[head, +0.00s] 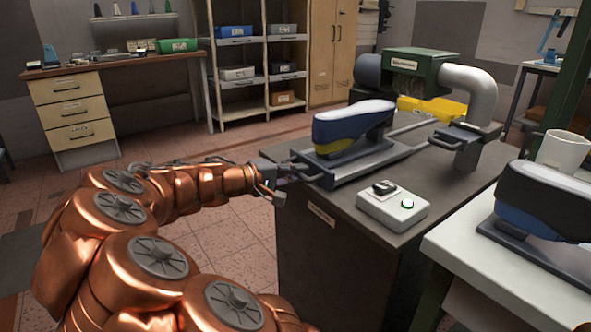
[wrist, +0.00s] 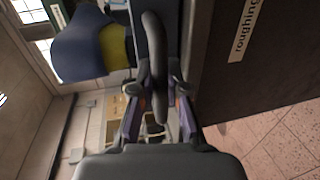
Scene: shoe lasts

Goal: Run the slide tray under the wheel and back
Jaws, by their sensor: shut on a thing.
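The slide tray (head: 375,160) is a grey plate on a long rail on top of the dark cabinet. A shoe last in blue, white and yellow (head: 352,122) stands on it; it also shows in the wrist view (wrist: 82,45). The tray's near handle (wrist: 153,55) is a dark curved bar. My gripper (head: 290,177) is shut on this handle at the tray's left end; its fingers flank the bar in the wrist view (wrist: 156,95). The green machine housing (head: 420,68) stands over the rail's far part, right of the last. The wheel is mostly hidden beneath it.
A control box (head: 393,204) with a lit green button sits on the cabinet top (head: 375,232) in front of the rail. A grey duct pipe (head: 480,100) and a yellow bin (head: 432,108) are by the machine. Another last (head: 545,200) stands on the white table at right.

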